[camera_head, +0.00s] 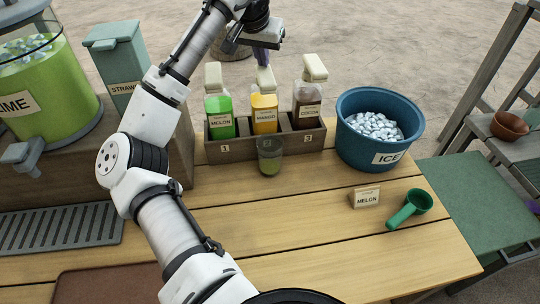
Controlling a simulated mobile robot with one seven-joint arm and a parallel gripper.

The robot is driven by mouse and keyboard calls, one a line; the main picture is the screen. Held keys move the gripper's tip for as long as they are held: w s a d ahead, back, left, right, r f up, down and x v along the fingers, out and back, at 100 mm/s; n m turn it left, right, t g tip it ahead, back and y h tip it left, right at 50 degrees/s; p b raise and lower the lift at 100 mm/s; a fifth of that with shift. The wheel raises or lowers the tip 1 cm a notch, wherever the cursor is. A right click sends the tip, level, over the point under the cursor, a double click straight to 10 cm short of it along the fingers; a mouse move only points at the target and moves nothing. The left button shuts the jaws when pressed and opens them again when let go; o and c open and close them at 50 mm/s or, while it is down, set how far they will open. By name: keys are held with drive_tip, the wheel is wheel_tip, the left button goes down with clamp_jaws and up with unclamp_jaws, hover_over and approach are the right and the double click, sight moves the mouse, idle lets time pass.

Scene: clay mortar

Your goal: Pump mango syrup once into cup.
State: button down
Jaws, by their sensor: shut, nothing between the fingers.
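The mango syrup bottle (264,122), with yellow syrup and a cream pump head (266,78), stands in the middle slot of the wooden rack. A clear cup (270,157) stands on the table in front of it, at slot 2, with some greenish content low inside. My gripper (264,62) is shut and empty, its purple fingers pointing down at the top of the mango pump head. I cannot tell whether they touch it.
The melon bottle (219,118) and cocoa bottle (307,105) flank the mango bottle in the rack (225,152). A blue ice bucket (352,148) stands to the right. A melon sign (366,197) and green scoop (412,207) lie nearer. The front middle table is clear.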

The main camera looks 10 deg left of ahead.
drive_tip(key=shift+r+p, duration=1.5)
drive_tip(key=shift+p, duration=0.15)
drive_tip(key=shift+r, duration=0.1)
wheel_tip(320, 180, up, 6)
drive_tip(key=p, duration=0.5)
